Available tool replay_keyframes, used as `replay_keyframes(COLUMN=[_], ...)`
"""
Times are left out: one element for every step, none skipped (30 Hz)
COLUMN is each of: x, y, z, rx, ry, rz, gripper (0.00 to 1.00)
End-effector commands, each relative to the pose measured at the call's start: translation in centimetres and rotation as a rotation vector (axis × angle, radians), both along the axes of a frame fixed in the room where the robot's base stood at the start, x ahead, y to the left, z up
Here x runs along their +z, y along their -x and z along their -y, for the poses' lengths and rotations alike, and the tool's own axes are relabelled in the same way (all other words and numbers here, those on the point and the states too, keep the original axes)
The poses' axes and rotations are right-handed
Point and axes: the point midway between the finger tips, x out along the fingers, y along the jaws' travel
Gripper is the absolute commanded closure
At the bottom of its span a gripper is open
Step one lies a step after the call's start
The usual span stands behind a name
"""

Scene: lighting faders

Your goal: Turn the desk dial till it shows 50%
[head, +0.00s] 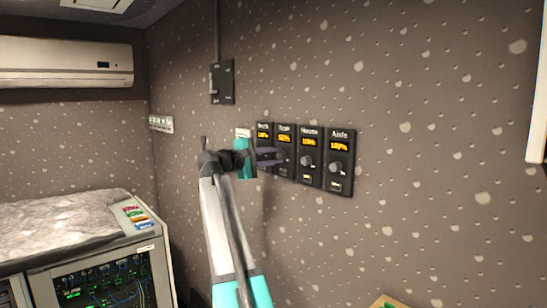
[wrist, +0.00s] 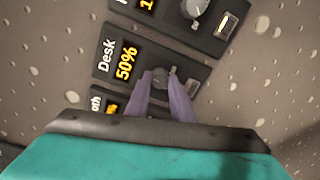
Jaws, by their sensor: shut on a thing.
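The desk dial's panel (wrist: 118,82) is a black plate on the wall, labelled "Desk", and its orange display (wrist: 126,64) reads 50% in the wrist view. My gripper (wrist: 162,78) has its two purple fingers closed around the desk dial's knob (wrist: 160,73), which is mostly hidden between the fingertips. In the head view my gripper (head: 270,156) reaches from the left to the second panel (head: 285,136) of the row, and its fingers hide part of that panel.
The House panel (head: 309,150) and Aisle panel (head: 339,160) are to the right. A further panel (head: 264,132) is at the left, close beside my gripper. A dark switch box (head: 222,81) is higher on the wall. A console (head: 100,265) stands at lower left.

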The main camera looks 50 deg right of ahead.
Motion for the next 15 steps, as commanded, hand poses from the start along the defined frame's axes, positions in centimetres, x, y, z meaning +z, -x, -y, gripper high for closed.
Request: replay_keyframes(x=[0.13,0.13,0.13,0.12,0.11,0.09,0.09,0.08,0.06,0.06,0.05,0.05,0.04,0.04,0.02], y=[-0.07,-0.07,-0.06,-0.06,-0.06,-0.04,-0.04,-0.04,-0.03,-0.03,-0.02,-0.02,-0.02,-0.02,-0.02], z=[0.03,0.03,0.03,0.03,0.03,0.03,0.03,0.03,0.02,0.02,0.02,0.01,0.00,-0.02,-0.08], rx=[0.003,0.003,0.002,0.001,0.001,0.001,0.001,0.001,0.001,0.001,0.001,0.001,0.001,0.001,0.001], ry=[0.002,0.002,0.003,0.002,0.002,0.002,0.002,0.001,0.001,0.001,0.001,0.001,0.001,0.001,0.001], rz=[0.001,0.001,0.001,0.001,0.001,0.001,0.001,0.001,0.001,0.001,0.001,0.001,0.002,0.002,0.002], gripper=[1.00,0.75,0.68,0.63,0.60,0.60,0.60,0.60,0.60,0.60,0.60,0.60,0.60,0.60,0.60])
